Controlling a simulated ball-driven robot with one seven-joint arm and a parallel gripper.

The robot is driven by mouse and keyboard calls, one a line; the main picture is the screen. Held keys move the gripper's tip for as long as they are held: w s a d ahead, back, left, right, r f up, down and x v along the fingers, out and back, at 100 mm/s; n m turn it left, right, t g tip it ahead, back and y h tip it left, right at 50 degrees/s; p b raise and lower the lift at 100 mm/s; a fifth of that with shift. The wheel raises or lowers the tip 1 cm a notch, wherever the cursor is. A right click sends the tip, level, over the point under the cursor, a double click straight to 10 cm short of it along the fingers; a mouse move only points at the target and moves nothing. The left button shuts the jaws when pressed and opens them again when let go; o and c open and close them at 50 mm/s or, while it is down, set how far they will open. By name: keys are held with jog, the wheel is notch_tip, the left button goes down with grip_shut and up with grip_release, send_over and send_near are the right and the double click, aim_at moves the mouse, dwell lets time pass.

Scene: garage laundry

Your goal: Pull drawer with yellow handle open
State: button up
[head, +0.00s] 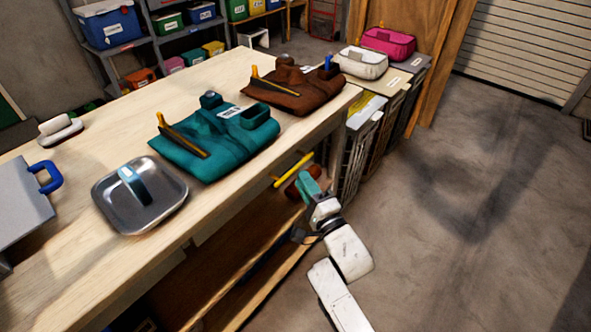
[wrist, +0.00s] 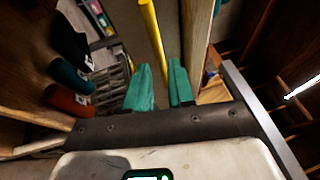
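The yellow handle (head: 293,169) is a slim bar on the front side of the wooden workbench, just below its top, near the right end. In the wrist view the yellow handle (wrist: 153,38) runs down from the top edge, its lower end between my fingers. My gripper (head: 309,181) has teal fingers and is at the handle's near side in the head view. In the wrist view my gripper (wrist: 160,67) is open, with a gap between the fingers; I cannot tell whether either touches the bar. A pale wooden panel (wrist: 201,38) stands right of the fingers. The drawer itself is mostly hidden.
The workbench (head: 228,203) carries a metal tray (head: 140,196), a teal folded garment (head: 212,140) and a brown one (head: 295,86). Slatted bins (head: 362,130) stand close beyond the handle. The concrete floor (head: 455,170) to the right is clear.

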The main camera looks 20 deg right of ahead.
aim_at(296, 167)
jog(key=shift+b+x, duration=0.3)
jog(key=shift+x, duration=2.35)
jog(key=shift+c, duration=0.3)
jog(key=shift+f, duration=0.1)
grip_shut()
